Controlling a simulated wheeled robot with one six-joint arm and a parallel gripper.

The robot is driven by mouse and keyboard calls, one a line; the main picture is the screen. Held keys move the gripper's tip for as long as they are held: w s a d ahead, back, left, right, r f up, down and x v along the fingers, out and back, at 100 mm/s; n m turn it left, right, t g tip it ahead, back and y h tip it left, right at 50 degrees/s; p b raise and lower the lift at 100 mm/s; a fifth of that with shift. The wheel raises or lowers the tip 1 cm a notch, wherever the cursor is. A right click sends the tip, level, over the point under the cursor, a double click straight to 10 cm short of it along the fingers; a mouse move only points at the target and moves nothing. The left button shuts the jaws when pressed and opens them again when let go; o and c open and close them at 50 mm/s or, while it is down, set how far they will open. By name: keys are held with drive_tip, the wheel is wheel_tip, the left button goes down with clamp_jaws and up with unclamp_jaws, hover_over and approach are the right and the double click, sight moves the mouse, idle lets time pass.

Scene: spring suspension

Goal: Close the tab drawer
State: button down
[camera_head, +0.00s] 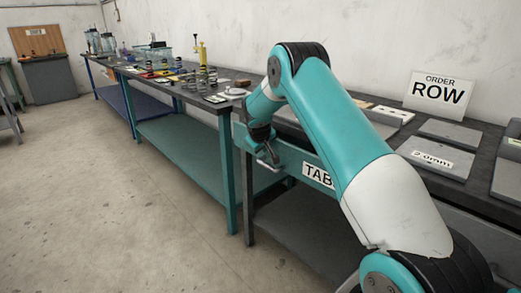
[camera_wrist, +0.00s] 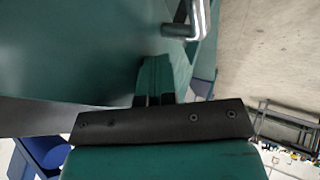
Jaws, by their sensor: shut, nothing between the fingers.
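The tab drawer's teal front (camera_head: 290,161) is on the near bench in the head view, with a white label (camera_head: 318,177) reading "TAB", partly covered by my arm. How far the drawer stands out is unclear. My gripper (camera_head: 262,146) is at the left part of this front, pointing down. In the wrist view my gripper (camera_wrist: 154,80) is shut and empty, its fingers close against a broad teal surface, likely the drawer front (camera_wrist: 70,55). Contact cannot be told. A shiny metal handle (camera_wrist: 195,22) shows just beyond the fingertips, to their right.
The dark bench top holds grey plates (camera_head: 437,160) and an "ORDER ROW" sign (camera_head: 440,93). A longer teal bench (camera_head: 180,140) with springs and tools stands at the left. Below the drawer is a grey shelf (camera_head: 310,225). The concrete floor (camera_head: 90,200) in front is clear.

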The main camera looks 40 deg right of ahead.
drive_tip(key=d, duration=0.3)
drive_tip(key=shift+w+d, duration=0.1)
drive_tip(key=shift+d, duration=0.3)
drive_tip(key=shift+d+r, duration=0.1)
